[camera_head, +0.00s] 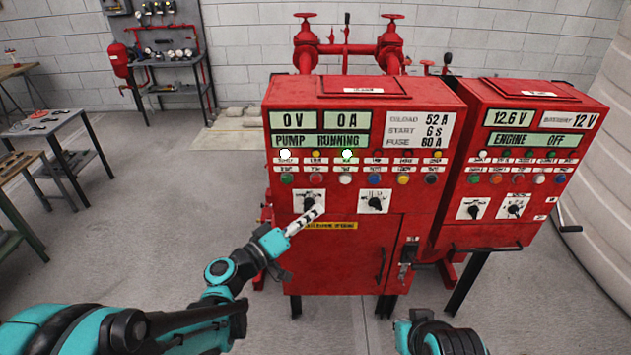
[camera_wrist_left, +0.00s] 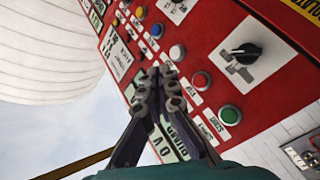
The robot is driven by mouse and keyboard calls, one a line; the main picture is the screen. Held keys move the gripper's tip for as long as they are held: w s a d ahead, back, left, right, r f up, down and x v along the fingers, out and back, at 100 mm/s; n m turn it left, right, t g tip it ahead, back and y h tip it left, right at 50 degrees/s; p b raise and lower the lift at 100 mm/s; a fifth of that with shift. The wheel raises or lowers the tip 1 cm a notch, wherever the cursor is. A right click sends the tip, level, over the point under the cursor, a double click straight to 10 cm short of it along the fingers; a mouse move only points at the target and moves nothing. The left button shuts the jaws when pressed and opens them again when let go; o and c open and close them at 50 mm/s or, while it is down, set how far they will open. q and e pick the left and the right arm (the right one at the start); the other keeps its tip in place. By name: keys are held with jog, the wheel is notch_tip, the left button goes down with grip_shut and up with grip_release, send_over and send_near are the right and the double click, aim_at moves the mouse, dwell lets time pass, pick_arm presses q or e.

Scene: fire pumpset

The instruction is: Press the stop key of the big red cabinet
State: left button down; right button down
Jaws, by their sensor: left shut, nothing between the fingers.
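The big red cabinet (camera_head: 330,262) stands in the middle of the head view, its display reading "PUMP RUNNING". Its button row includes a green button (camera_head: 286,179) at the left end, a red button (camera_head: 316,179) beside it, then white, blue, yellow and black ones. My left gripper (camera_head: 318,212) is shut and empty in front of the left rotary switch, below the red button. In the left wrist view, the shut fingertips (camera_wrist_left: 166,84) show beside the red button (camera_wrist_left: 201,81) and green button (camera_wrist_left: 230,115).
A second red cabinet (camera_head: 485,215) reading "ENGINE OFF" stands to the right. Rotary switches (camera_head: 374,202) and a door handle (camera_head: 408,255) project from the big cabinet's front. Red pipework rises behind. Tables (camera_head: 50,128) stand at the left, with clear floor between.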

aim_at(313, 187)
pick_arm(q)
jog(key=shift+w, duration=4.4)
jog(key=shift+w, duration=0.2)
jog(key=shift+w, duration=0.25)
jog(key=shift+w, duration=0.4)
jog(key=shift+s+b, duration=0.2)
jog(key=shift+b, duration=0.1)
jog(key=shift+s, duration=0.65)
jog(key=s, duration=0.5)
